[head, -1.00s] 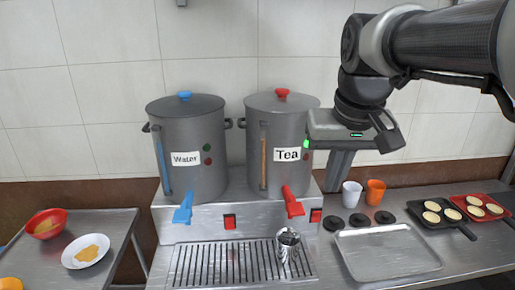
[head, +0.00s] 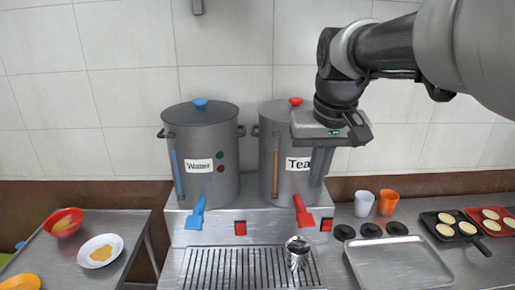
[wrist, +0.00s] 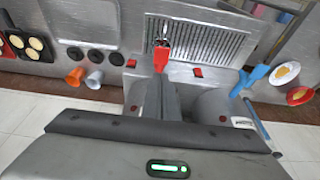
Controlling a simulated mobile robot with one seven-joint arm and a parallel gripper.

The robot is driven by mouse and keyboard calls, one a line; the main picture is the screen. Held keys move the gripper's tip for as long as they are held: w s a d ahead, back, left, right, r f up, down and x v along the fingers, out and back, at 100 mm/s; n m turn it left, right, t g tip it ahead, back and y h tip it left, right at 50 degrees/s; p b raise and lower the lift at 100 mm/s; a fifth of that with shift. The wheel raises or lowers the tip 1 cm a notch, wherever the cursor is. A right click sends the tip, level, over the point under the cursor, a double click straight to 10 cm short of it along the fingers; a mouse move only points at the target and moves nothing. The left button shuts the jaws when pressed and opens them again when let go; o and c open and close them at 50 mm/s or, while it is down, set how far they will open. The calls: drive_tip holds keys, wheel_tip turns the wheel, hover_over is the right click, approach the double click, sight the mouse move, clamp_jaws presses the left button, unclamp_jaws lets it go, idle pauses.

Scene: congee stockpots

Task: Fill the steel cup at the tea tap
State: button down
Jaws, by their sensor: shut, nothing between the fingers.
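The steel cup (head: 298,254) stands upright on the slatted drip tray, in front of the red-handled tea tap (head: 303,212). Its contents are not clear. In the wrist view the cup (wrist: 161,40) shows just beyond the red tap handle (wrist: 161,59). The grey tea pot (head: 285,180) has a red lid knob and a "Tea" label. My gripper (head: 320,178) points down in front of the tea pot's right side, above the tap, partly covering the label. It is shut and empty, apart from cup and tap.
The water pot (head: 203,145) with its blue tap (head: 196,214) stands to the left. The slatted drip tray (head: 215,270) has free room left of the cup. White (head: 363,203) and orange (head: 388,203) cups, an empty tray (head: 400,262) and pans with food are at right.

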sight(307, 218)
drive_tip(key=x, duration=0.7)
drive_tip(key=s+b+x, duration=0.1)
drive_tip(key=x, duration=0.2)
drive_tip(key=shift+f, duration=0.55)
